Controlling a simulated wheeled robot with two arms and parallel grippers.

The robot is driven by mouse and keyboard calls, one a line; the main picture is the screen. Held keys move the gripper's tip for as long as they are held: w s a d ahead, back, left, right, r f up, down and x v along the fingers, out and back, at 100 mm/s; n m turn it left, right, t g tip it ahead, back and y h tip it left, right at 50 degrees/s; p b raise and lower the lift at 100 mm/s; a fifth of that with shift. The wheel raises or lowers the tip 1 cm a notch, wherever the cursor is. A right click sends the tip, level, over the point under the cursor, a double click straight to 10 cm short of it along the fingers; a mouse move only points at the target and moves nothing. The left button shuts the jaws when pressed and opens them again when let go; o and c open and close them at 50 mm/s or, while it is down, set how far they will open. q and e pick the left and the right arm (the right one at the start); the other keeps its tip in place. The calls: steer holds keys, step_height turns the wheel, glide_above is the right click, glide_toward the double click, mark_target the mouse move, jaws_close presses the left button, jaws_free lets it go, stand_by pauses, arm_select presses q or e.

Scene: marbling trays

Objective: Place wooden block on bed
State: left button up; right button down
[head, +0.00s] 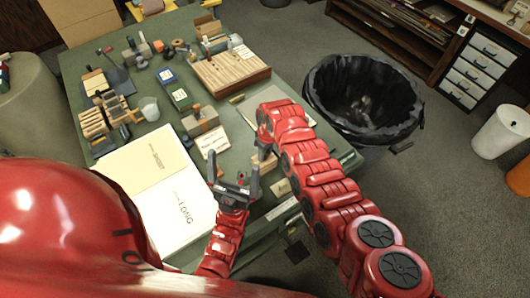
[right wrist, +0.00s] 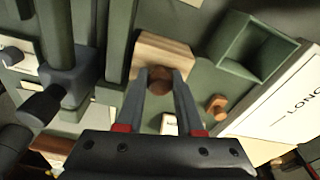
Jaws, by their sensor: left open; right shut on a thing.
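A light wooden block with a round brown knob (right wrist: 160,52) shows in the right wrist view between the fingers of my right gripper (right wrist: 164,82), which is shut on it. In the head view the block (head: 264,161) shows small below the right arm's end, and its base is partly hidden. My left gripper (head: 234,178) is open and empty near the table's front edge, left of the block. I cannot tell which surface is the bed.
The green table (head: 240,113) holds a slatted wooden board (head: 232,72), a block with a label card (head: 211,141), a white cup (head: 149,108) and several tools. A black-lined bin (head: 364,98) stands right of the table. A green open box (right wrist: 252,46) shows in the wrist view.

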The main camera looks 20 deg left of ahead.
mark_target(268, 161)
steer(key=shift+f, duration=0.15)
steer(key=c, duration=0.5)
jaws_free()
steer(key=shift+c, duration=0.2)
steer(key=shift+r, duration=0.3)
step_height(268, 161, up, 12)
steer(key=d+b, duration=0.1)
steer(key=b, duration=0.1)
steer(key=shift+s+d+f, duration=0.2)
steer(key=shift+s, duration=0.15)
